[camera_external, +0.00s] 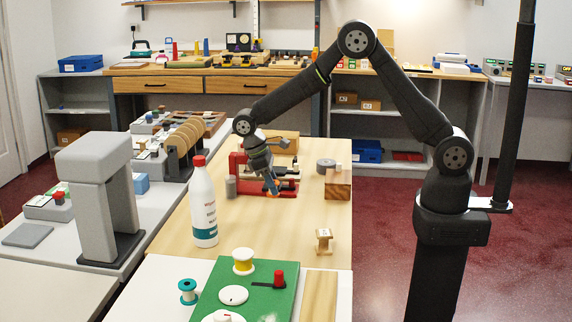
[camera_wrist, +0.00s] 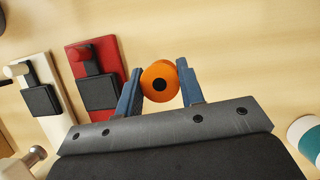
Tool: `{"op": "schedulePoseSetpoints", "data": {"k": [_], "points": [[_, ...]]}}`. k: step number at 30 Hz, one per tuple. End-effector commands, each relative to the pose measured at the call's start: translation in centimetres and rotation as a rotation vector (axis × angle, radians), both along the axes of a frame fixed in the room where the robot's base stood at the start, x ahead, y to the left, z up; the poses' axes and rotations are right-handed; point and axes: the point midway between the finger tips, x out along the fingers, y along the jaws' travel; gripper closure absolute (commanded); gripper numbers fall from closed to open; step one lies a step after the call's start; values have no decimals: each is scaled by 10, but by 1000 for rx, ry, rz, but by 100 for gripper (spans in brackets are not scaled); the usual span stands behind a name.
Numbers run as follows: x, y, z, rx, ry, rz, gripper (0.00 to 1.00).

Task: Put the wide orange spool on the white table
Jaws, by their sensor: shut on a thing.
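My gripper (camera_external: 272,186) is low over the wooden worktop (camera_external: 290,235), near a red device (camera_external: 285,193). In the wrist view its two blue fingers (camera_wrist: 160,80) are closed on either side of the orange spool (camera_wrist: 153,76), which shows as a round orange end with a dark centre hole. In the external view the spool is mostly hidden by the fingers. I cannot tell whether it touches the worktop. A white table (camera_external: 165,272) is at the front, partly covered by a green board (camera_external: 255,303).
A white bottle with a red cap (camera_external: 204,210) stands left of my gripper. A small wooden spool (camera_external: 323,241) and a wooden block (camera_external: 338,184) are to the right. A teal spool (camera_external: 187,290) stands on the white table; a yellow-and-white spool (camera_external: 243,262) stands on the green board.

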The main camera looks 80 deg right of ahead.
Motion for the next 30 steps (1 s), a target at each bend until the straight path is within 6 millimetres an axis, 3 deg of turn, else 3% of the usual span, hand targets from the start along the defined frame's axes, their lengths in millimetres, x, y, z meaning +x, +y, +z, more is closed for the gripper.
{"op": "schedulePoseSetpoints", "data": {"k": [9,16,20,30], "points": [[-61,-70,52,-3,-6,264,90],[-90,-95,70,-3,8,384,90],[-89,-89,66,-1,13,407,90],[-49,-27,21,-2,14,408,90]]}}
